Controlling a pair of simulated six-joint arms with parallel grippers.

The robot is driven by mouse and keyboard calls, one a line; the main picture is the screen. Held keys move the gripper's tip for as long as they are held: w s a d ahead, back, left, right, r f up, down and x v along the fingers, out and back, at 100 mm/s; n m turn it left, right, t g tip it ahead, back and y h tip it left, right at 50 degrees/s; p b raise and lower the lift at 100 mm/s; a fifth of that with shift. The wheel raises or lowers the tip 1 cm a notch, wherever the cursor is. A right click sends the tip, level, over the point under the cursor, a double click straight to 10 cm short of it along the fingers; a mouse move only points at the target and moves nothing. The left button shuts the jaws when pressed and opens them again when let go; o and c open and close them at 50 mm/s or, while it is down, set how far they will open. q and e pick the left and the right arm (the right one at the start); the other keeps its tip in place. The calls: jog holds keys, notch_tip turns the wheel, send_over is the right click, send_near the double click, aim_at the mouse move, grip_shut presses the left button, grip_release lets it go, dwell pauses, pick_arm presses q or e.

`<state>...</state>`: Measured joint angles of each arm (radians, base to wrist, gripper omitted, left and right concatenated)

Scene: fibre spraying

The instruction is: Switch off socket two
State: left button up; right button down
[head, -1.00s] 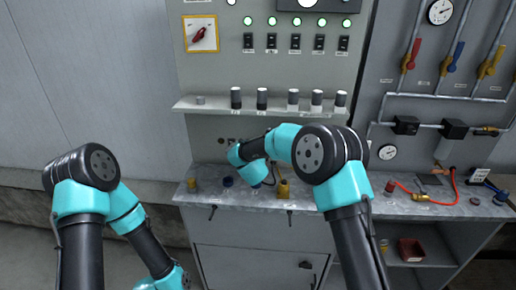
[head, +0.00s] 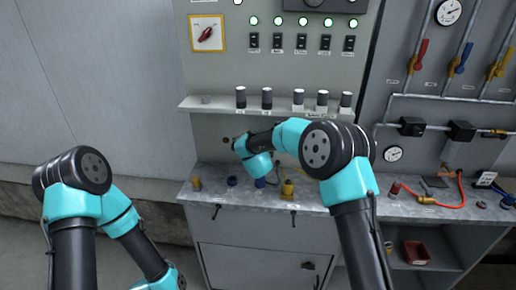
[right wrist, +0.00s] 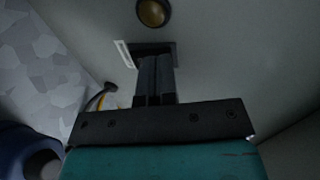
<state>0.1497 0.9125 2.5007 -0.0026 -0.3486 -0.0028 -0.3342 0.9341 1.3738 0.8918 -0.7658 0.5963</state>
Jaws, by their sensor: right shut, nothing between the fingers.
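In the right wrist view my right gripper (right wrist: 154,62) is shut and empty. Its fingertips overlap a small dark square plate (right wrist: 166,50) on the grey panel; I cannot tell whether they touch it. A white label (right wrist: 125,54) is beside the plate, and a round brass fitting (right wrist: 152,12) is above it. In the head view my right forearm and wrist cover this part of the lower panel, so socket two cannot be made out by name. One brown round fitting (head: 226,139) shows left of the wrist. My left gripper is outside the view.
A shelf (head: 220,105) with several black and white knobs juts out above my right wrist. Switches (head: 301,42) under green lamps are higher up. The bench carries a blue cap (head: 232,181) and a brass fitting (head: 288,189). A red hose (head: 450,206) lies at right.

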jog(key=r+v, duration=0.1)
jog(key=v, duration=1.2)
jog(key=shift+s+r, duration=0.2)
jog(key=shift+r, duration=0.25)
jog(key=shift+a, duration=0.1)
